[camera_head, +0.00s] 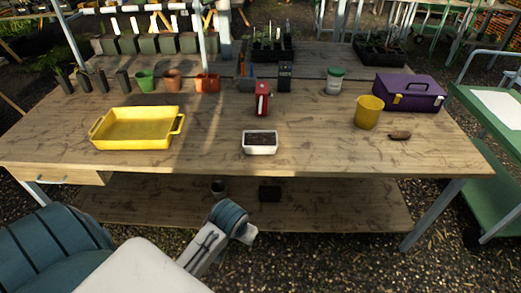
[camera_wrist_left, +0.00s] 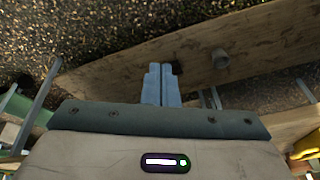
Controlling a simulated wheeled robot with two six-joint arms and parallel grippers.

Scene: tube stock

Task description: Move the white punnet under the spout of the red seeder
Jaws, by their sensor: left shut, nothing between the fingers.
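The white punnet (camera_head: 260,150), filled with dark soil, sits upright on the wooden table near its front edge. The red seeder (camera_head: 262,98) stands behind it, nearer the table's middle, with a clear gap of table between them. The spout is too small to make out. My left gripper (camera_wrist_left: 161,70) shows in the left wrist view, its two grey fingers together with nothing between them. It is over the ground and low shelf in that view, away from the punnet. In the head view part of my left arm shows below the table's front edge. My right gripper is not in view.
A yellow tray (camera_head: 135,148) lies left of the punnet. A yellow cup (camera_head: 368,113), a brown object (camera_head: 399,134) and a purple toolbox (camera_head: 409,94) are to the right. Pots (camera_head: 172,80) and dark containers line the back. Table around the punnet is clear.

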